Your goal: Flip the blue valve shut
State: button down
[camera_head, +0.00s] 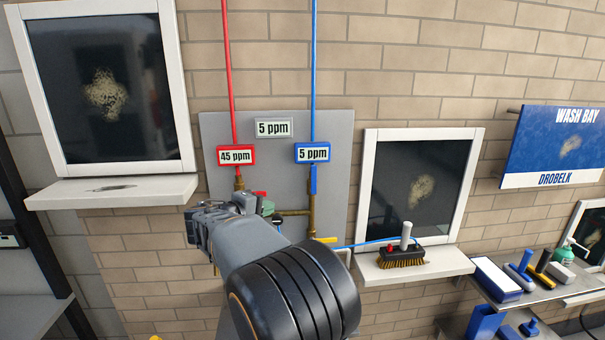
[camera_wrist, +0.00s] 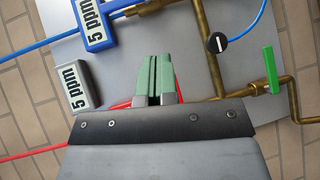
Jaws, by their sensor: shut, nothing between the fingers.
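The blue valve lever (camera_head: 313,180) hangs upright along the brass pipe, just below the blue-framed "5 ppm" label (camera_head: 312,153) in the head view. In the wrist view this label (camera_wrist: 95,25) is at the upper left, with blue parts beside it; I cannot clearly separate the lever there. My gripper (camera_wrist: 160,78) has its green-tipped fingers together with nothing between them, in front of the grey panel. It is apart from the blue label. In the head view my wrist is left of and below the blue lever, and my arm hides the lower pipework.
The grey panel (camera_head: 335,130) also carries a red pipe (camera_head: 231,70) with a "45 ppm" label (camera_head: 236,155). A green handle (camera_wrist: 271,68) and a black knob (camera_wrist: 217,42) sit on or near the brass pipes. A brush (camera_head: 402,258) lies on the window ledge to the right.

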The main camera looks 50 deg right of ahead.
jog(key=w+d+r+h, duration=0.2)
jog(key=r, duration=0.1)
jog(key=shift+w+r, duration=0.25)
jog(key=shift+w, duration=0.1)
jog(key=shift+d, duration=0.1)
jog(key=p, duration=0.5)
send_near(314, 180)
jog(key=w+d+r, duration=0.1)
jog(key=w+d, duration=0.3)
jog(key=w, duration=0.1)
jog(key=shift+s+d+r+p, duration=0.1)
jog(key=shift+s+d+p, duration=0.45)
jog(key=shift+s+d, duration=0.85)
jog(key=shift+a, duration=0.1)
